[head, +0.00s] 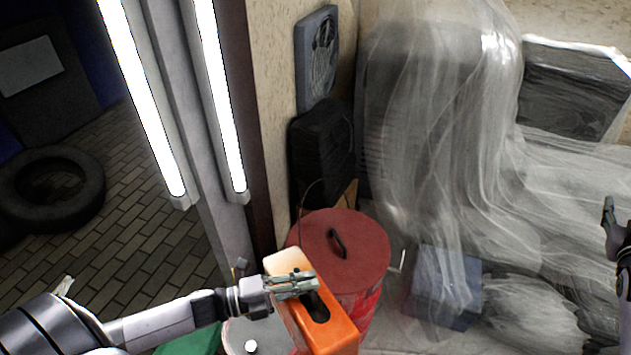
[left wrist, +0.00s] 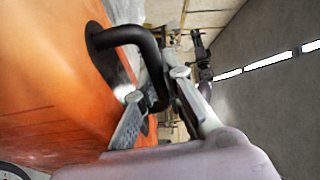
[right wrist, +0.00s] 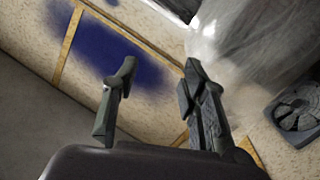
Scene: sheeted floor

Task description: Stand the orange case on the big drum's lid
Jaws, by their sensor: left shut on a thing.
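The orange case (head: 338,335) is at the bottom centre of the head view. It also fills the left side of the left wrist view (left wrist: 50,90). My left gripper (head: 292,284) is shut on its black handle (left wrist: 128,34), with a finger on each side of the bar. The big red drum's lid (head: 365,250) is behind the case, flat, with a dark handle, and looks bare. The case overlaps the drum's near left edge in the picture; its underside is hidden. My right gripper (right wrist: 160,68) is open and empty, away at the right edge of the head view.
A pale round lid (head: 270,335) and a green thing (head: 190,343) are low beside the case. A black box (head: 320,150) stands behind the drum. A blue crate (head: 447,290) under clear sheeting (head: 440,130) is to the right. A tyre (head: 50,187) lies far left.

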